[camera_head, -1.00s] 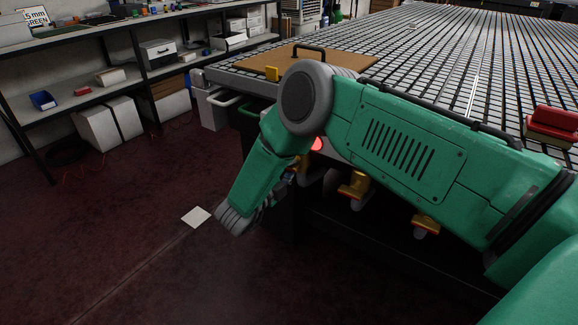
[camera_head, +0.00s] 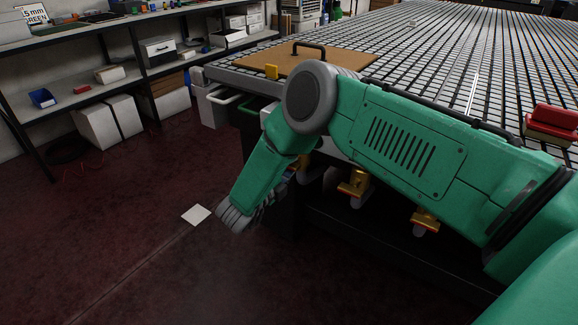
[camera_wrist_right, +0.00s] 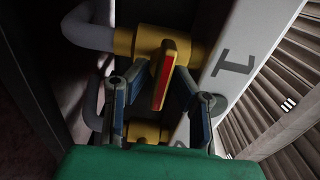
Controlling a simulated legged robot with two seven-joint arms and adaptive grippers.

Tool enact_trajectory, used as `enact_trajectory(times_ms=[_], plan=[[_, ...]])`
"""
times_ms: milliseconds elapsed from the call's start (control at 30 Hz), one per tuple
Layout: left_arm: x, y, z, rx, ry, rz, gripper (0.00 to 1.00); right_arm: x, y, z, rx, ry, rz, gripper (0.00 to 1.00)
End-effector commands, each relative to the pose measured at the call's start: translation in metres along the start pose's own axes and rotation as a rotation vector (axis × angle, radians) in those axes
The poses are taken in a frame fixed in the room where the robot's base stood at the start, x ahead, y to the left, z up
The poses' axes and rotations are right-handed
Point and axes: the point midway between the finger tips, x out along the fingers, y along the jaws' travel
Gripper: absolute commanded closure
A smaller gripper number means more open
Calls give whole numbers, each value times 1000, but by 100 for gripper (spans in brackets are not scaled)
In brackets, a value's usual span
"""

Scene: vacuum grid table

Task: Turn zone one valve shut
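The zone one valve has a yellow body (camera_wrist_right: 142,42) and a red lever (camera_wrist_right: 163,78), beside a pale panel marked "1" (camera_wrist_right: 235,65) in the right wrist view. The lever points toward the camera, roughly across the body's length in the picture. My right gripper (camera_wrist_right: 161,73) is open, one blue-padded finger on each side of the lever. Gaps show between lever and pads; I see no clear contact. In the head view my right arm mostly hides this valve and gripper below the table edge. My left gripper is not in view.
Another yellow valve body (camera_wrist_right: 146,132) lies below the first in the wrist view. Two yellow valves, (camera_head: 354,184) and (camera_head: 425,222), hang under the grid table (camera_head: 470,60) in the head view. A brown board (camera_head: 335,62) lies on top. Floor at left is open.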

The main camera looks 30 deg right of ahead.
Motion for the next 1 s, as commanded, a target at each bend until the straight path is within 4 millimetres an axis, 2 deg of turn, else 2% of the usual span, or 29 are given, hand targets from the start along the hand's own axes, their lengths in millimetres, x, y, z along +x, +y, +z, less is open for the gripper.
enact_trajectory(times_ms=[333, 433, 567, 800, 1000], plan=[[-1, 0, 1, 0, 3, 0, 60, -4, -1, 0, -2, 0, -1, 69], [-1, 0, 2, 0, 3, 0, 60, -11, 0, 0, -3, -1, -1, 69], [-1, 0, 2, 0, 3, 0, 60, -33, 0, 1, -3, -4, 1, 69], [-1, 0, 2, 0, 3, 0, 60, -84, 2, 0, -4, -2, 1, 69], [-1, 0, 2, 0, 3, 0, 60, -112, 2, 0, -3, 0, 1, 69]])
